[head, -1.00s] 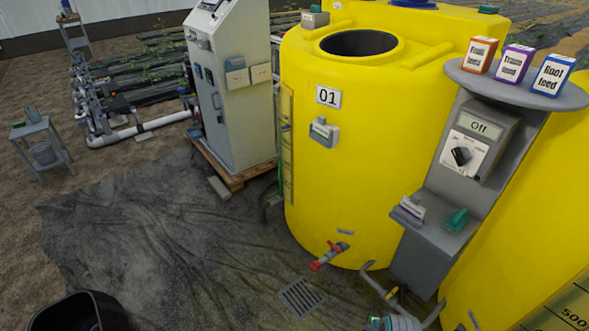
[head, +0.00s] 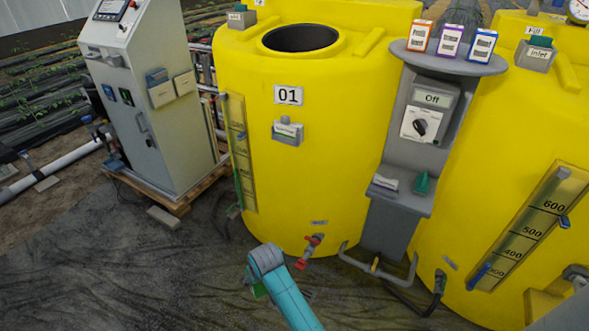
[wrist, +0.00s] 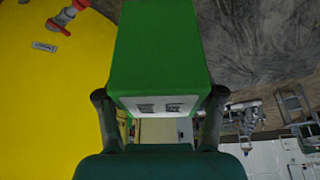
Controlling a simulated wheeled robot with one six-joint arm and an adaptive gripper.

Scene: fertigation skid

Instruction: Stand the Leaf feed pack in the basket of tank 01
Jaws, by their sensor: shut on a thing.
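My gripper (wrist: 159,98) is shut on a green pack (wrist: 155,45) with a pale end, held between its two dark fingers in the wrist view. Its name is not readable. In the head view a small bit of green (head: 259,291) shows beside my arm at the bottom; the gripper itself is mostly hidden there. Yellow tank 01 (head: 250,190) stands beyond my arm, with its number plate (head: 288,95) and a round open mouth (head: 300,38) on top. A small grey holder (head: 288,133) sits below the plate. I cannot tell which part is the basket.
A grey stand (head: 395,225) right of the tank carries orange (head: 421,36), purple (head: 451,40) and blue (head: 482,44) packs, with a dial reading Off. A red-handled tap (head: 308,250) juts out low on the tank. A grey cabinet (head: 150,120) stands left. Dark floor sheet in front is largely clear.

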